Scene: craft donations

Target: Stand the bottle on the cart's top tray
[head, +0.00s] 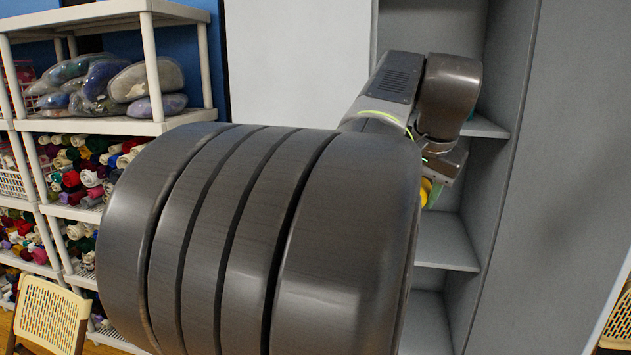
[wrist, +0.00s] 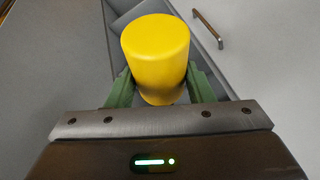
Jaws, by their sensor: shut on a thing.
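The bottle (wrist: 156,50) shows in the wrist view as a plain yellow, rounded cylinder, seen from its near end. My gripper (wrist: 158,84) is shut on it, with a green finger against each side. In the head view only a small yellow part of the bottle (head: 425,191) shows, beside a green finger of my gripper (head: 432,192); my own arm hides the rest. The bottle is in front of the open grey cabinet. I cannot make out the cart or its top tray in either view.
The grey cabinet (head: 447,242) has several shelves, and those in sight look bare. A metal handle (wrist: 208,29) is on a pale panel at the wrist view's upper right. A white rack (head: 150,62) with bags and fabric rolls stands left. A beige chair (head: 50,312) is lower left.

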